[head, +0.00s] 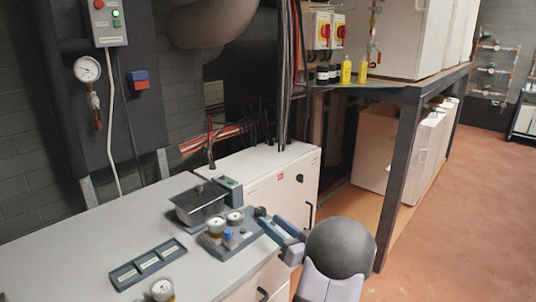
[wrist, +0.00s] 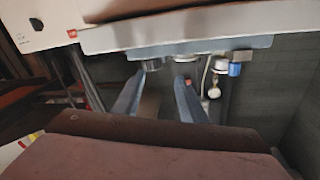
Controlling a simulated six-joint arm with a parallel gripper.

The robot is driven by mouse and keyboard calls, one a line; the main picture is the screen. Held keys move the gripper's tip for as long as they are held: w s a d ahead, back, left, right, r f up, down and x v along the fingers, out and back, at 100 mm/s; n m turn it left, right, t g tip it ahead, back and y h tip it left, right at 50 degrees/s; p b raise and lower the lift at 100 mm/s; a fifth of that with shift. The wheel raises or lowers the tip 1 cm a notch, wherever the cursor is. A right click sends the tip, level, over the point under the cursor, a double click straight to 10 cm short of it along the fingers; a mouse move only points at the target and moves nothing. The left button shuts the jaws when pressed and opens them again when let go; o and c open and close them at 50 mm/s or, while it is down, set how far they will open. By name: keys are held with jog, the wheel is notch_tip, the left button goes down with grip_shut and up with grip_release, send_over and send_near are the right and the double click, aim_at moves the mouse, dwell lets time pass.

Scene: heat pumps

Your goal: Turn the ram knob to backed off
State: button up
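A blue-grey plate (head: 212,250) on the bench carries two round gauges, the left gauge (head: 216,227) and the right gauge (head: 235,216). A small blue knob (head: 228,237) stands between them, toward the front. It also shows in the wrist view (wrist: 235,69). No label tells me which part is the ram knob. My gripper (head: 264,219) is at the plate's right side. In the wrist view my gripper (wrist: 157,94) has its two fingers apart, with dark round fittings beyond the tips. The blue knob is right of both fingers there. I see nothing held.
A labelled three-part tray (head: 148,264) and another gauge (head: 162,289) are at the front left. A white cabinet (head: 290,190) stands behind my gripper.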

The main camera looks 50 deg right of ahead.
jog(key=w+d+r+n+g+y, duration=0.1)
jog(key=w+r+n+y, duration=0.2)
jog(key=r+n+y, duration=0.6)
jog(key=shift+w+r+n+y, duration=0.3)
jog(key=shift+r+y, duration=1.1)
jog(key=shift+r, duration=4.25)
jog(key=shift+s+d+n, duration=0.1)
jog(key=shift+s+n, duration=0.05)
jog(key=shift+n, duration=0.15)
